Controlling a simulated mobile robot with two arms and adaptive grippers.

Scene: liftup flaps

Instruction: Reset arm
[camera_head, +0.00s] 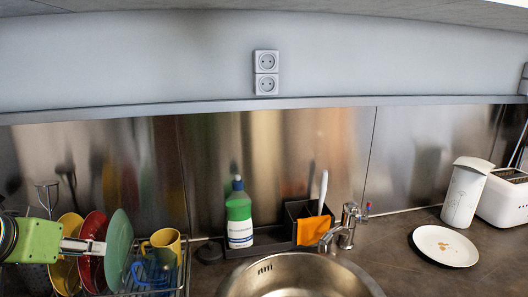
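My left gripper (82,245) comes in at the left edge, with a green body and a grey finger end. It is in front of the dish rack and overlaps the plates in the picture. I cannot tell whether it touches them or whether its fingers are apart. No held object shows. My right gripper is not in view. No lift-up flap can be made out; only the underside of something pale (400,12) shows along the top edge.
The dish rack (186,268) holds yellow, red and green plates (118,250) and mugs (166,242). A green-and-white bottle (239,215), black caddy (296,212), faucet (348,222) and sink (300,275) fill the middle. A white plate (444,246), canister (466,192) and toaster (505,200) stand right.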

